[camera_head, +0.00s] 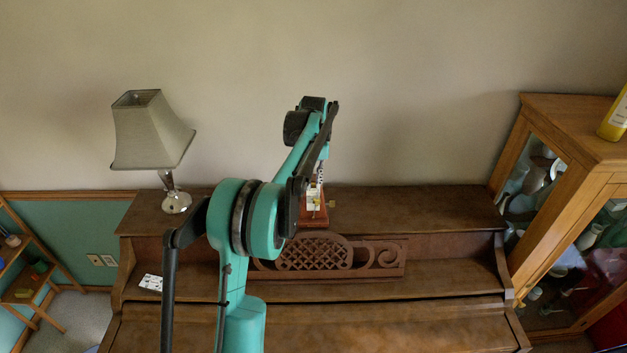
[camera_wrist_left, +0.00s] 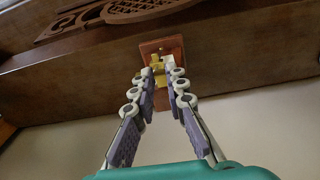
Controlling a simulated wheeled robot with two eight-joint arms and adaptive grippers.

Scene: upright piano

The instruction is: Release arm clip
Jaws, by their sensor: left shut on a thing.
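A small reddish-brown wooden metronome (camera_head: 314,219) with a pale scale stands on top of the piano, right of the lamp. It also shows in the left wrist view (camera_wrist_left: 148,47), where the picture appears upside down. My left gripper (camera_head: 317,183) reaches it from above, fingers pointing down. In the left wrist view the fingertips (camera_wrist_left: 163,75) are close together around a small yellow brass piece (camera_wrist_left: 156,72) at the metronome's front. The fingers hide much of that piece, so I cannot tell the clip's exact state. My right gripper is out of view.
A lamp (camera_head: 153,130) stands left on the piano top (camera_head: 420,210). A carved music stand (camera_head: 375,258) lies in front of the metronome. A glass cabinet (camera_head: 570,130) adjoins on the right. The wall is close behind. The piano top right of the metronome is clear.

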